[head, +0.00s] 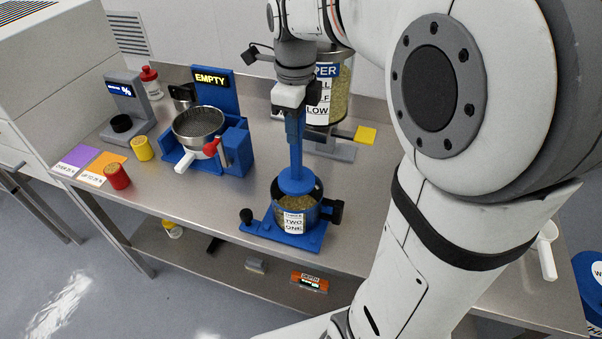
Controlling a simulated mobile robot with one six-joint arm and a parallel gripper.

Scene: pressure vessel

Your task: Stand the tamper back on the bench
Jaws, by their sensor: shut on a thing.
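In the head view my gripper (296,108) points down and is shut on the upper part of the blue tamper (295,157). The tamper is upright, with its wide blue foot at the mouth of a clear vessel (293,213). I cannot tell whether the foot touches the contents. The vessel holds tan granules, carries a white label reading THREE, TWO, ONE, and sits in a blue base on the steel bench (205,205). My arm hides part of the bench on the right.
Behind stands a large clear hopper (340,98) of granules with a yellow tab (365,135). To the left are a blue stand with a sieve (198,125) and an EMPTY sign, red (116,177) and yellow (142,149) jars, and a grey scale (125,105). Bench left of the vessel is clear.

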